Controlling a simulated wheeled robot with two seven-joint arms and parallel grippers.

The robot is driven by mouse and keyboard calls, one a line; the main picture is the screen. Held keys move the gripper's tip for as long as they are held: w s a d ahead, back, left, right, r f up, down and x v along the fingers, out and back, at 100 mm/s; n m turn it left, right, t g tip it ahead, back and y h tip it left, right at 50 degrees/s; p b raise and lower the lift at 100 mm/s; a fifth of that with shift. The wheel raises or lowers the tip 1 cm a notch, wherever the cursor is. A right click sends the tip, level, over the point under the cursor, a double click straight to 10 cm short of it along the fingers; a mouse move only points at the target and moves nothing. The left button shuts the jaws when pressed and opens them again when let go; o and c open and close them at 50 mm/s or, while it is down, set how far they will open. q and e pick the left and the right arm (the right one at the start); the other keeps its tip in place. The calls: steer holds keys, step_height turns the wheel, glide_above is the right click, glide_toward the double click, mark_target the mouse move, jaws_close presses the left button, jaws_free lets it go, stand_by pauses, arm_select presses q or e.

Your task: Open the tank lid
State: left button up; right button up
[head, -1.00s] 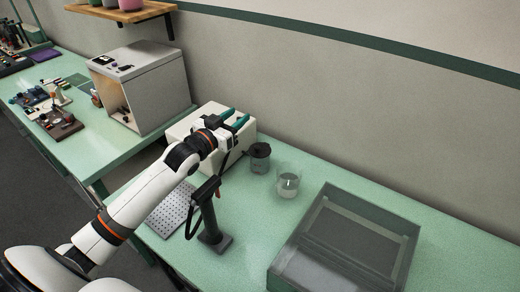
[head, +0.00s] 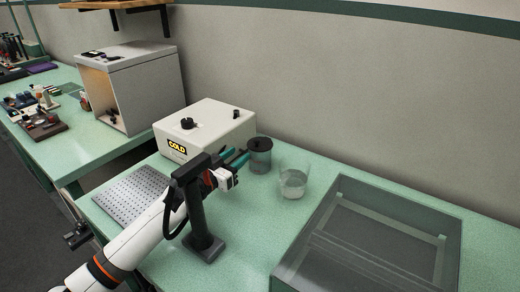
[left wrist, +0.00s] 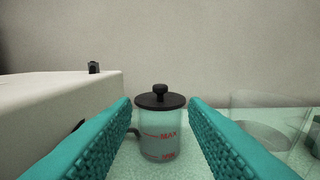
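The tank (left wrist: 158,140) is a small clear jar with red MAX and lower level marks and a flat black lid (left wrist: 160,101) with a round knob. The lid sits level on the jar. In the head view the tank (head: 260,160) stands beside the white box, with its lid (head: 260,144) on. My left gripper (head: 236,160) is open, its teal fingers pointing at the tank. In the left wrist view the tank shows centred between the spread fingers (left wrist: 160,120), beyond them, with the lid near fingertip height. No contact is visible. My right gripper is not in view.
A white box marked COLD (head: 205,130) stands left of the tank, a glass beaker (head: 292,182) close to its right. A black stand (head: 197,210) rises beside my left arm. A perforated plate (head: 132,194) and a large clear case (head: 375,240) flank the area.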

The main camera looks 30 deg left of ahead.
mark_target(255, 142)
arm_select(q)
steer(key=w, duration=0.4)
steer(key=w+d, duration=0.1)
steer(key=w, duration=0.3)
steer(key=w+p, duration=0.1)
steer(key=w, duration=0.2)
steer(key=shift+w+d, duration=0.35)
steer(key=shift+w, duration=0.05)
steer(key=shift+c, duration=0.6)
jaws_close()
